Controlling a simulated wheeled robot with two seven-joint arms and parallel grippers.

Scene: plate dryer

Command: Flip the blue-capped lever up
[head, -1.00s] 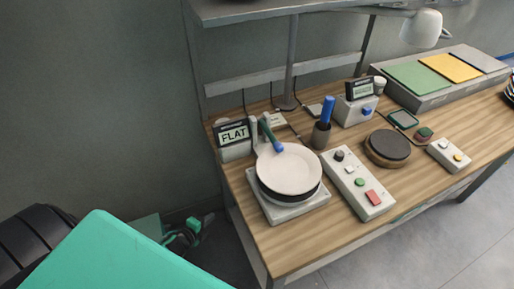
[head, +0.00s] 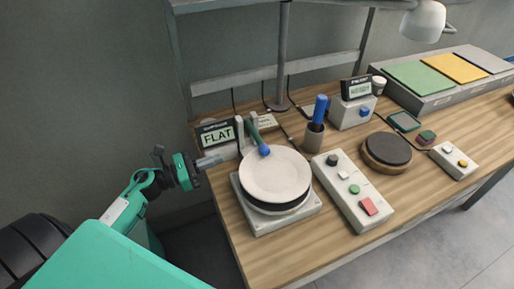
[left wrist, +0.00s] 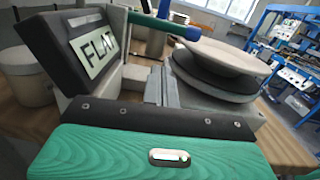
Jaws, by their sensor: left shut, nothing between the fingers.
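The lever (head: 257,132) is a dark green bar with a blue cap (head: 264,150). It leans from the pale stand beside the FLAT display (head: 217,136), its cap low over the edge of the white plate (head: 275,175). In the left wrist view the blue cap (left wrist: 180,28) lies beyond my fingers, close to the plate (left wrist: 225,56). My left gripper (head: 217,160) is shut and empty, left of the lever and just in front of the display. It also shows in the left wrist view (left wrist: 161,84), apart from the cap. My right gripper is not in view.
The plate sits on a dark round part on a grey base (head: 252,217). A cup (head: 314,138) with a blue handle stands behind. A button box (head: 352,190) is to the right. The shelf frame (head: 240,78) rises behind; floor lies left of the table.

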